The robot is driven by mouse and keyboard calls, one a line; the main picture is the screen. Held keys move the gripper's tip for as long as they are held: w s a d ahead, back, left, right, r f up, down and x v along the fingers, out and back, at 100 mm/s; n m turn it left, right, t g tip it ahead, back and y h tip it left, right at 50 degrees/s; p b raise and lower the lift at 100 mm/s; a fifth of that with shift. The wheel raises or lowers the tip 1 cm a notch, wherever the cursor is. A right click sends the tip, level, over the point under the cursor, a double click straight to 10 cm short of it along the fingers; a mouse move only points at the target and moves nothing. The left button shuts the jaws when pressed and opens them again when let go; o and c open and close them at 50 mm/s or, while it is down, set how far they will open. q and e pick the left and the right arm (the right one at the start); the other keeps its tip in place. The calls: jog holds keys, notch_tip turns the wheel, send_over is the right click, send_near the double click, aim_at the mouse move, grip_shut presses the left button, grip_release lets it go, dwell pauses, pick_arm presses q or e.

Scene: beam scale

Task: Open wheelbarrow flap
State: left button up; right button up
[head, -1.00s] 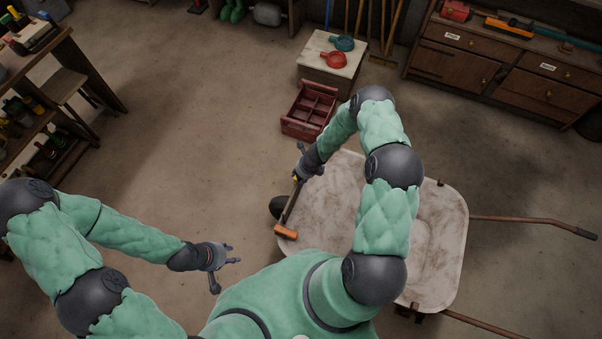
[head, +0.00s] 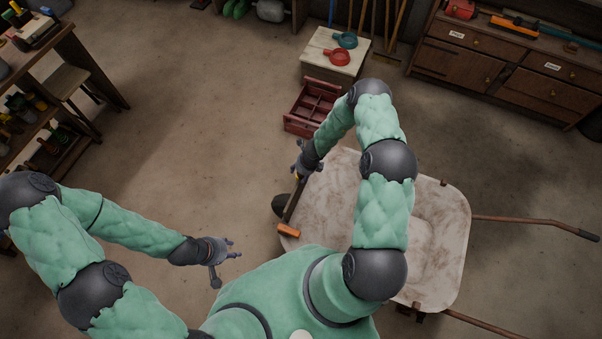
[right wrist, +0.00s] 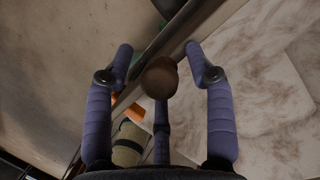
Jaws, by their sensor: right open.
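The wheelbarrow's pale, stained tray (head: 440,215) lies right of centre in the head view, partly hidden by my right arm. A dark bar (head: 293,205) runs along its left edge, with an orange block (head: 289,230) at the bar's lower end. My right gripper (head: 299,170) is at the upper part of this edge. In the right wrist view its open fingers (right wrist: 160,70) stand on both sides of a round brown knob (right wrist: 160,77) beside the dark bar (right wrist: 180,35); contact cannot be told. My left gripper (head: 232,258) is spread open and empty over the floor.
Wheelbarrow handles (head: 530,222) stick out to the right. A red divided crate (head: 311,108) stands just beyond the tray, before a small wooden box (head: 330,55) carrying two pans. A shelf unit (head: 60,90) is at left and drawers (head: 510,75) at back right. The floor at left centre is clear.

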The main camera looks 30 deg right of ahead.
jog(key=shift+s, duration=0.15)
jog(key=v, duration=1.2)
dwell(0.6)
jog(key=s+a+f+n+g+y+b, duration=0.1)
jog(key=s+a+f+n+b, duration=0.5)
jog(key=n, duration=0.8)
jog(key=s+a+f+n+y+b, duration=0.1)
jog(key=s+a+f+n+b, duration=0.5)
jog(key=s+a+n, duration=0.5)
jog(key=a+n, duration=0.1)
jog(key=n, duration=0.3)
jog(key=shift+s+g+b, duration=0.4)
